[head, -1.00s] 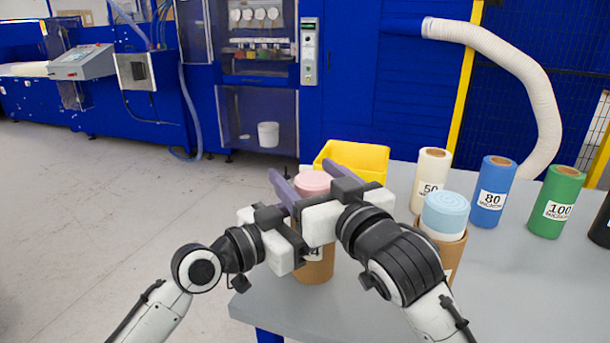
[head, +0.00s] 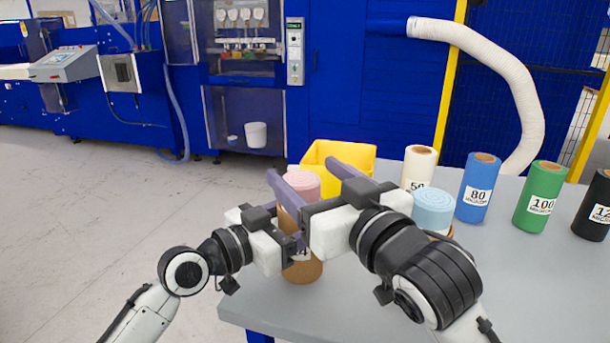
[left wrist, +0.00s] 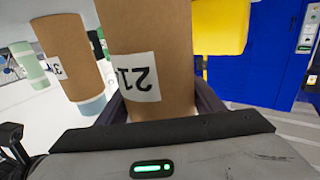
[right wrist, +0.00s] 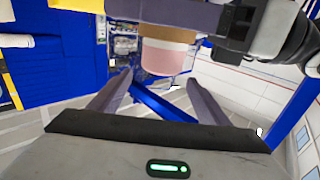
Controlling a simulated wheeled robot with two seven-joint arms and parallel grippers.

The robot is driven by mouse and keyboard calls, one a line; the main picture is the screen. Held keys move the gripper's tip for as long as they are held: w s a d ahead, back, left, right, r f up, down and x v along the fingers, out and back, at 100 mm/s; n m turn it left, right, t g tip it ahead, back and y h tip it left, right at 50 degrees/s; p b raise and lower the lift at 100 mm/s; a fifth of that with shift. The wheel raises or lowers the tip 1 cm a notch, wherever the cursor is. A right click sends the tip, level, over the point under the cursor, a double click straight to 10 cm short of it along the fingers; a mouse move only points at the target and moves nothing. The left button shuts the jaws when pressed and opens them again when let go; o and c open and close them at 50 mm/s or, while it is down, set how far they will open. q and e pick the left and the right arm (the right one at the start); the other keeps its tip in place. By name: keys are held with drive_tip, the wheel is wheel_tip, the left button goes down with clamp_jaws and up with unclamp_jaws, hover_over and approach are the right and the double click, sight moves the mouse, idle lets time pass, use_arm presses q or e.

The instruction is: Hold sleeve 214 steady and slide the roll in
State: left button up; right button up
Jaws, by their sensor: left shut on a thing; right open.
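Sleeve 214 (head: 303,271) is a brown cardboard tube standing upright near the table's front left edge. In the left wrist view, its white label (left wrist: 135,77) shows upside down, partly cut off. My left gripper (head: 291,236) is shut on the sleeve; its fingers are partly hidden in the head view. The pink roll (head: 301,184) stands out of the sleeve's top, and in the right wrist view (right wrist: 168,58) a band of it shows beyond the brown rim. My right gripper (head: 301,168) is open, its two purple fingers on either side of the roll and slightly above it, apart from it.
A yellow bin (head: 362,158) stands behind the sleeve. A second brown sleeve (left wrist: 72,55) with a light blue roll (head: 433,208) is to the right, beside my right arm. White, blue (head: 477,188), green and black film rolls line the table's back right. The table's front right (head: 540,290) is clear.

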idle(0.3)
use_arm(q)
drive_tip(key=o, duration=1.2)
drive_tip(key=shift+a, duration=0.1)
